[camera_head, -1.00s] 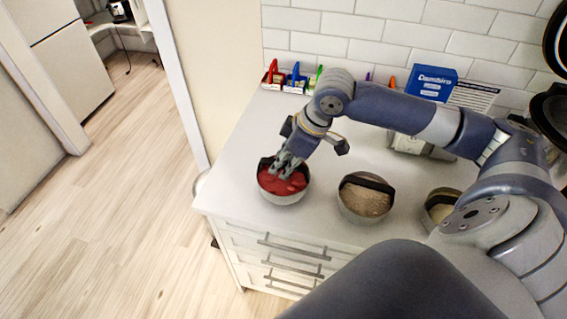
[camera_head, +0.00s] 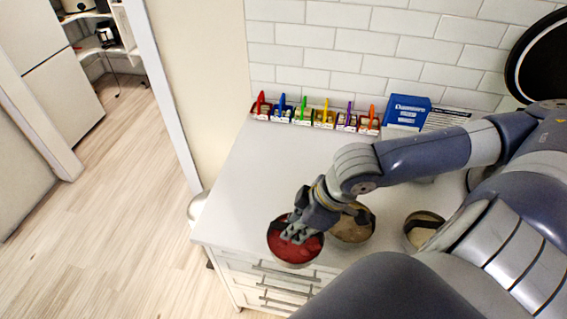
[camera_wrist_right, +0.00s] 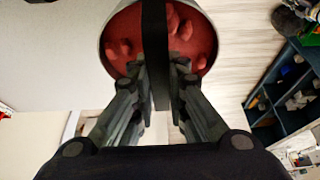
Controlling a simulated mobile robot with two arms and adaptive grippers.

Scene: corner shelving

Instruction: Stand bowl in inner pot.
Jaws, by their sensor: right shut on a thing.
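My right gripper (camera_head: 297,236) is shut on the black strip across a round metal bowl (camera_head: 294,261) with red contents. The bowl is held near the counter's front edge and seems raised above it. The right wrist view shows this bowl (camera_wrist_right: 112,58) from above, with the fingers (camera_wrist_right: 159,68) on either side of the black strip (camera_wrist_right: 155,40). The inner pot cannot be made out clearly. At the right, a black round lid (camera_head: 535,58) stands open, and what lies under it is mostly hidden by my right arm. My left gripper is not in view.
A bowl with tan contents (camera_head: 352,232) is just right of the held bowl, partly covered by my gripper. Another bowl (camera_head: 422,230) stands further right. Small colored bins (camera_head: 325,117) and a blue box (camera_head: 407,109) line the wall. The counter's left part (camera_head: 265,165) is clear.

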